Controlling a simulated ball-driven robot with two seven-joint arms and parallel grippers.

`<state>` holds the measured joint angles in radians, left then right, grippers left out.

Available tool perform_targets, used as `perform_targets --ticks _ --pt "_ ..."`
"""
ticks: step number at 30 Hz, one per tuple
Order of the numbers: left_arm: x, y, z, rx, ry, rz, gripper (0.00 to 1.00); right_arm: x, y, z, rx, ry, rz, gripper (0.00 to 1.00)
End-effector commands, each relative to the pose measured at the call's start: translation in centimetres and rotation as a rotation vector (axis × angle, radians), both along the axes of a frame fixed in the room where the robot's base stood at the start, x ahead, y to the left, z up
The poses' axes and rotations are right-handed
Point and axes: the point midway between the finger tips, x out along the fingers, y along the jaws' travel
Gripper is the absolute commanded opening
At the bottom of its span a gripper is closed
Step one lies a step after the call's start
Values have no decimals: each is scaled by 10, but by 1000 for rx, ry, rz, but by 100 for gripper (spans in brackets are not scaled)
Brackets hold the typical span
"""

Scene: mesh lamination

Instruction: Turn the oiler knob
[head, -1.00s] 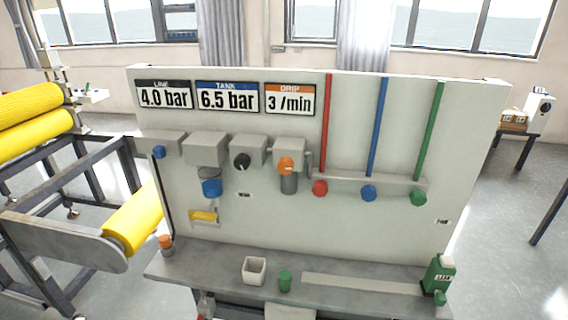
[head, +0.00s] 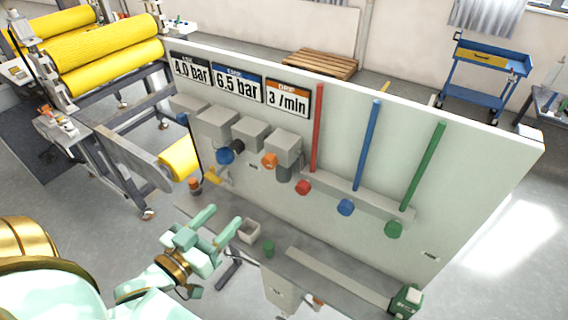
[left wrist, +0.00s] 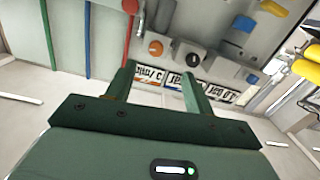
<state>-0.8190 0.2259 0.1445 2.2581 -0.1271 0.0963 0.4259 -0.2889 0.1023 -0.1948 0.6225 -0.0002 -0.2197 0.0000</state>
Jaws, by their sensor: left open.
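The orange oiler knob (head: 269,160) sits on a grey block on the upright white panel, under the orange-topped "DRIP 3 /min" display (head: 288,98). A dark grey cylinder hangs beside it. My left gripper (head: 222,219) is in front of the panel, lower and left of the knob, open and empty, its fingers apart. In the left wrist view, which is upside down, the orange knob (left wrist: 155,47) shows beyond the two open fingers (left wrist: 155,68), clear of them. My right gripper is not in view.
Black (head: 237,147) and blue (head: 224,156) knobs lie left of the orange one; red (head: 303,187), blue and green knobs lie right. A yellow-roller machine (head: 105,55) stands left.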

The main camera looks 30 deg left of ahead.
Motion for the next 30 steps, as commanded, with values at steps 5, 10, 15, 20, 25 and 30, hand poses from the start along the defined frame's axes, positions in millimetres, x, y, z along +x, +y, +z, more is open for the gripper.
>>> perform_targets --ticks 5,10,15,20,25,30 --pt "9 -6 15 -92 -44 -15 53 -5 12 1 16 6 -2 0" --pt "40 -8 17 -91 -46 -14 53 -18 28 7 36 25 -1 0" --pt "85 -11 17 -90 -45 -14 53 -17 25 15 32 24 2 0" --pt "123 -14 16 -90 -43 -13 53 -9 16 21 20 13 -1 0" --pt "151 -16 14 -90 -41 -13 53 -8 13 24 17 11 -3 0" --pt "163 -18 13 -90 -40 -13 53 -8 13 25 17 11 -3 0"
